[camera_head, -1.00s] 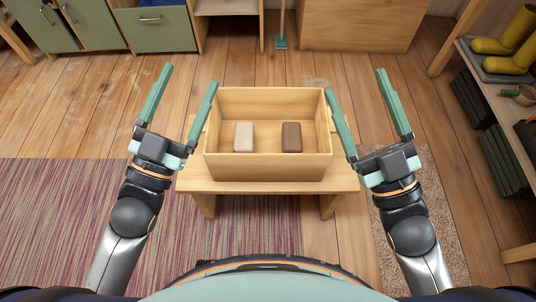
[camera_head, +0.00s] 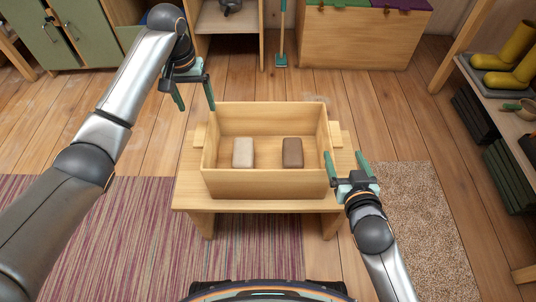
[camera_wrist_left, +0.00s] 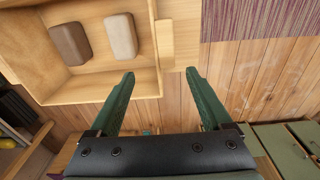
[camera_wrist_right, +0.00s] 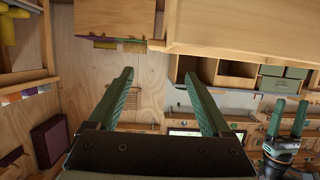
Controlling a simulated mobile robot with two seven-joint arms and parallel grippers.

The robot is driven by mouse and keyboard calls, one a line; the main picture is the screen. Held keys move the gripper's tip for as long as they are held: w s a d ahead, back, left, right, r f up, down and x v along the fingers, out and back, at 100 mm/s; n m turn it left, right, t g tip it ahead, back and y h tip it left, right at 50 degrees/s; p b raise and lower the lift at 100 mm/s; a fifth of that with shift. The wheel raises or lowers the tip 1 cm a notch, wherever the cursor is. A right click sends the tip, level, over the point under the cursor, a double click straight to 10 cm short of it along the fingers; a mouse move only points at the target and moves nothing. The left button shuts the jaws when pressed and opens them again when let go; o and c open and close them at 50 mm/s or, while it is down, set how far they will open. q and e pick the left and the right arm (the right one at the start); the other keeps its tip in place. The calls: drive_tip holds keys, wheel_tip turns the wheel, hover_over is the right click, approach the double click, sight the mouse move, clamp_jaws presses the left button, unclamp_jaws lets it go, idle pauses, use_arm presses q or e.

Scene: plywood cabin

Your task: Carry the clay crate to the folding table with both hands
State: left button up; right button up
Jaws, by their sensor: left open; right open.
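The clay crate (camera_head: 265,184) is an open wooden box standing level on a low wooden bench (camera_head: 190,196). It holds a pale clay block (camera_head: 243,153) and a brown clay block (camera_head: 292,153). A small wooden handle sticks out on its left side (camera_head: 200,133) and right side (camera_head: 335,133). My left gripper (camera_head: 197,108) is open and empty by the crate's far left corner; the crate (camera_wrist_left: 90,88) shows beside it in the left wrist view. My right gripper (camera_head: 346,157) is open and empty by the near right corner. I cannot identify the folding table in view.
A striped rug (camera_head: 110,235) lies at left and a beige mat (camera_head: 420,215) at right. Green cabinets (camera_head: 60,40), a wooden chest (camera_head: 360,40) and a broom (camera_head: 281,55) stand at the back. A shelf with yellow boots (camera_head: 515,55) is at right. Floor behind the crate is clear.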

sight(202, 132)
use_arm(q)
drive_tip(key=shift+s+a+r+g, duration=0.3)
drive_tip(key=shift+s+r+g, duration=0.1)
drive_tip(key=shift+r, duration=0.15)
use_arm(e)
drive_tip(key=shift+d+f, duration=0.1)
drive_tip(key=shift+f, duration=0.3)
use_arm(q)
drive_tip(key=shift+f, duration=0.15)
use_arm(e)
drive_tip(key=shift+w, duration=0.1)
use_arm(q)
wheel_tip(202, 132, down, 12)
drive_tip(key=shift+f, duration=0.15)
use_arm(e)
drive_tip(key=x, duration=1.2)
drive_tip(key=shift+w+d+f, duration=0.1)
drive_tip(key=shift+f, duration=0.2)
use_arm(q)
clamp_jaws()
use_arm(e)
clamp_jaws()
use_arm(q)
drive_tip(key=shift+w+r, duration=0.2)
drive_tip(key=shift+r, duration=0.1)
use_arm(e)
drive_tip(key=shift+w+r, duration=0.1)
drive_tip(key=shift+r, duration=0.25)
